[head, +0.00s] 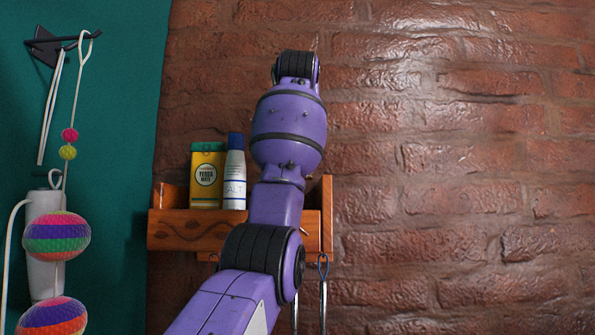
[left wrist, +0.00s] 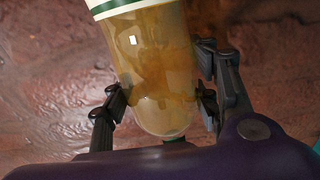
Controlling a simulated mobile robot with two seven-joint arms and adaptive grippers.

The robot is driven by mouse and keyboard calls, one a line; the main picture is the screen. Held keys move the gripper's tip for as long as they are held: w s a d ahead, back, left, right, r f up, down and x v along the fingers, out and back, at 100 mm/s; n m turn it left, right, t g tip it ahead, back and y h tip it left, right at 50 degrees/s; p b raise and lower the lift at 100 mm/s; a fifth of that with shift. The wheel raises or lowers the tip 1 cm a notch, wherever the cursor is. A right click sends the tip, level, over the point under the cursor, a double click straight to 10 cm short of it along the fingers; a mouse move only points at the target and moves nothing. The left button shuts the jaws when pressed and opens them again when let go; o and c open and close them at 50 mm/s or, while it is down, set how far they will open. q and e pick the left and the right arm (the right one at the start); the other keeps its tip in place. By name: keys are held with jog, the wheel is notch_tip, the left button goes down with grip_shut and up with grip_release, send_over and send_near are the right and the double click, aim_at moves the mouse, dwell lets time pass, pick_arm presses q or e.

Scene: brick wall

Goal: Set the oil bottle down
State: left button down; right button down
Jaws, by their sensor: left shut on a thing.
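The oil bottle (left wrist: 155,65) shows large in the left wrist view, with amber-brown see-through contents and a white label edge with a green stripe at the top of the picture. My left gripper (left wrist: 158,98) is shut on it, one finger on each side near its rounded lower end in the picture. The bottle looks slightly tilted in that view. The brick wall is behind it. In the head view, my purple arm rises in front of the shelf; the left gripper and the bottle cannot be made out there. My right gripper is in neither view.
A wooden wall shelf (head: 178,230) holds a yellow yerba mate pack (head: 207,178) and a white salt bottle (head: 234,185) with a blue cap. My arm covers its right part. Utensils (head: 323,300) hang below. Woven balls (head: 56,237) hang at left. The brick wall (head: 460,180) is bare at right.

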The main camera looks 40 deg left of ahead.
pick_arm(q)
notch_tip(320, 180, down, 12)
jog(key=shift+s+r, duration=0.1)
jog(key=shift+r, duration=0.05)
jog(key=shift+a+f, duration=0.1)
jog(key=shift+f, duration=0.35)
jog(key=c, duration=0.7)
grip_release()
jog(key=shift+f, duration=0.1)
jog(key=shift+o, duration=0.2)
jog(key=v, duration=1.2)
